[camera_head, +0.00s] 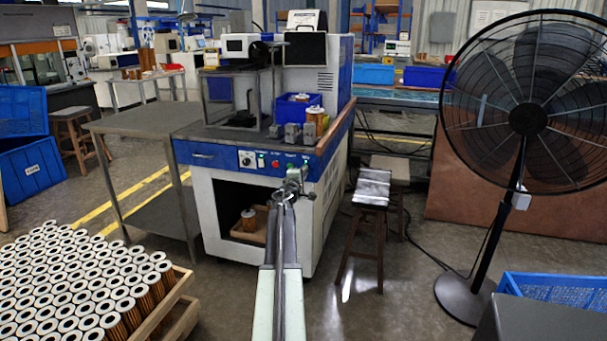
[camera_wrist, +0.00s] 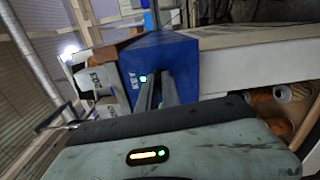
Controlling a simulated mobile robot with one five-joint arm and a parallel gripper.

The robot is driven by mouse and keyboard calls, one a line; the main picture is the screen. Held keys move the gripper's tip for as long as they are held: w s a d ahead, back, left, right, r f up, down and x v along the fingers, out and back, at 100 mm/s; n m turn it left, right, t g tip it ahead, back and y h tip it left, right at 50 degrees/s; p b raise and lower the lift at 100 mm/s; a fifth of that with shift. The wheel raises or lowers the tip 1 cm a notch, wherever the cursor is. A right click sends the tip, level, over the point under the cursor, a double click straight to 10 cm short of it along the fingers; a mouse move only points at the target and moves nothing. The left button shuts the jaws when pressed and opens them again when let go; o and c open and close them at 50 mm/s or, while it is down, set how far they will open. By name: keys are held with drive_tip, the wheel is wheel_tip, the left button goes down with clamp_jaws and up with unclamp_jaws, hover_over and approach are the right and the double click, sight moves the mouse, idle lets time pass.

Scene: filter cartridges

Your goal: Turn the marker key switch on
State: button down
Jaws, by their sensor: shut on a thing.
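The marker machine (camera_head: 255,222) is a white and blue cabinet with a blue front panel (camera_head: 205,155). The panel carries a dark knob on a white plate (camera_head: 247,159), a red button (camera_head: 276,164) and small green lights. My gripper (camera_head: 297,177) is at the panel's right end. In the wrist view its fingers (camera_wrist: 158,76) reach the blue panel (camera_wrist: 190,62), beside a lit green light (camera_wrist: 143,78) and partly readable white lettering. The fingers are shut on the key of the marker key switch, which they hide. Its turn position cannot be seen.
A grey table (camera_head: 140,120) stands left of the machine. A crate of filter cartridges (camera_head: 165,310) is at the front left. A stool (camera_head: 372,190) and a large black fan (camera_head: 527,119) stand to the right. The floor between crate and stool is mostly open.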

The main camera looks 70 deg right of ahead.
drive_tip(key=shift+d+r+m, duration=0.1)
drive_tip(key=shift+d+m, duration=0.1)
drive_tip(key=shift+m, duration=0.3)
drive_tip(key=c, duration=1.6)
unclamp_jaws()
drive_tip(key=shift+o, duration=0.3)
drive_tip(key=shift+a+r, duration=0.1)
drive_tip(key=shift+r, duration=0.05)
drive_tip(key=shift+f, duration=0.3)
drive_tip(key=a, duration=0.7)
drive_tip(key=shift+s+a, duration=0.25)
drive_tip(key=shift+a, duration=0.15)
